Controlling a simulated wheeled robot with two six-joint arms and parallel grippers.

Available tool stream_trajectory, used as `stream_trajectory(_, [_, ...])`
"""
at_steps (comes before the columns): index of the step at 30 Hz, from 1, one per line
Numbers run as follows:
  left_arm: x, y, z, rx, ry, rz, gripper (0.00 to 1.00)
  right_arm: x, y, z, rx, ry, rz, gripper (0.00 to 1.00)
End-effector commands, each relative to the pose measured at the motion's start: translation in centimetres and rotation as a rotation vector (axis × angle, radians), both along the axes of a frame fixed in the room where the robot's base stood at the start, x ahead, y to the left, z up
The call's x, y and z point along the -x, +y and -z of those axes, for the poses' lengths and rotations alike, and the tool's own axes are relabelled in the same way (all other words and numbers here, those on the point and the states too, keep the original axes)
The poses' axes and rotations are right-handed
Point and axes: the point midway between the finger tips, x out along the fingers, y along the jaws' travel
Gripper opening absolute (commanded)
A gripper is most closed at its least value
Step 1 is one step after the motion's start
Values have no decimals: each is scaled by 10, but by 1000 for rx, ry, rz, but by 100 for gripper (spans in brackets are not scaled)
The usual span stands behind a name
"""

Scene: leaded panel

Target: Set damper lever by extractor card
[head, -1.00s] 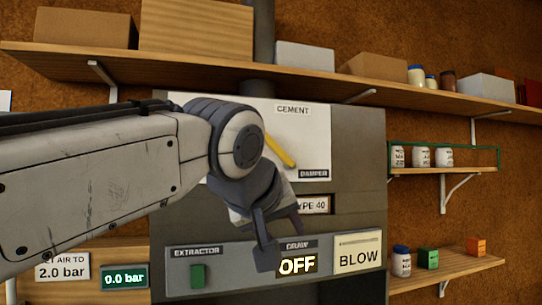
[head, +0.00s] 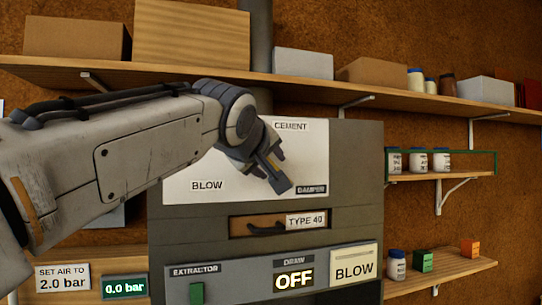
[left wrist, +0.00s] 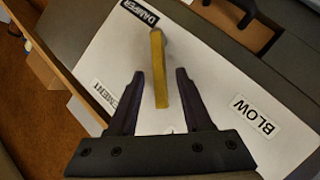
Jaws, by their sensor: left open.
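The yellow damper lever (left wrist: 157,65) shows in the left wrist view on a white plate (left wrist: 205,60). Its pivot end is by the DAMPER label (left wrist: 139,12), and its free end points between the CEMENT label (head: 291,126) and the BLOW label (head: 207,185). My left gripper (head: 279,172) is open in front of the plate, hiding most of the lever in the head view. In the wrist view its fingers (left wrist: 160,74) stand on either side of the lever, with gaps on both sides. The extractor card (head: 354,266) reads BLOW. My right gripper is out of view.
Below the plate are a drawer (head: 262,224) marked TYPE 40, a green extractor switch (head: 196,293) and a draw display (head: 294,280) reading OFF. A long shelf (head: 300,88) with boxes runs above. Small shelves with jars (head: 418,161) are at the right.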

Motion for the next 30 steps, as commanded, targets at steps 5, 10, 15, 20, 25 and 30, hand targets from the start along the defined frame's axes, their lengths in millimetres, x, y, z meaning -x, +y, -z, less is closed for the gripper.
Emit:
stream_trajectory(5, [-8, -2, 2, 0, 0, 0, 50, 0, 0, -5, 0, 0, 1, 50])
stream_trajectory(10, [-9, -2, 3, 0, 0, 0, 50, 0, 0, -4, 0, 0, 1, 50])
stream_trajectory(15, [-9, -2, 3, -1, 0, 0, 8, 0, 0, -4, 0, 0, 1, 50])
stream_trajectory(20, [-8, -2, 3, -1, 0, 0, 0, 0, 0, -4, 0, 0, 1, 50])
stream_trajectory(25, [-8, -2, 3, -1, 0, 0, 0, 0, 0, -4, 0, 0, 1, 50])
stream_trajectory(30, [-8, -2, 3, -1, 0, 0, 0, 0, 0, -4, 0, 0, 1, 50])
